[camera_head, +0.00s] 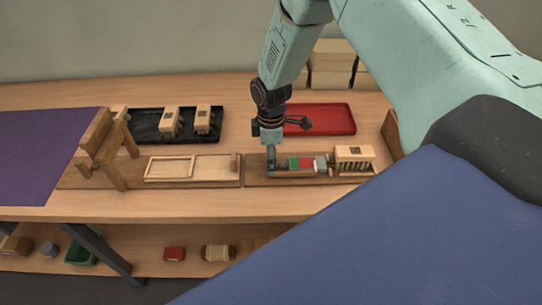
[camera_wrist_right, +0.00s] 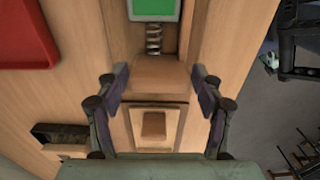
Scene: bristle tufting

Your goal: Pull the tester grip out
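The tester grip (camera_wrist_right: 160,76) is a plain wooden block in the right wrist view, joined to a coil spring (camera_wrist_right: 153,40) above it. Beyond the spring is the tester's green panel (camera_wrist_right: 152,9). In the head view the tester shows a green and red panel (camera_head: 301,163) on a wooden board. My right gripper (camera_head: 271,158) points down at the left end of the tester and hides the grip there. In the right wrist view its two fingers stand apart on either side of the grip; I cannot tell whether they touch it. My left gripper is not in view.
A bristled wooden brush block (camera_head: 355,155) stands right of the tester. A red tray (camera_head: 330,119) lies behind. A black tray (camera_head: 148,126) with brush blocks and a wooden stand (camera_head: 100,145) are to the left. A light wooden frame (camera_head: 190,168) lies left of my right gripper.

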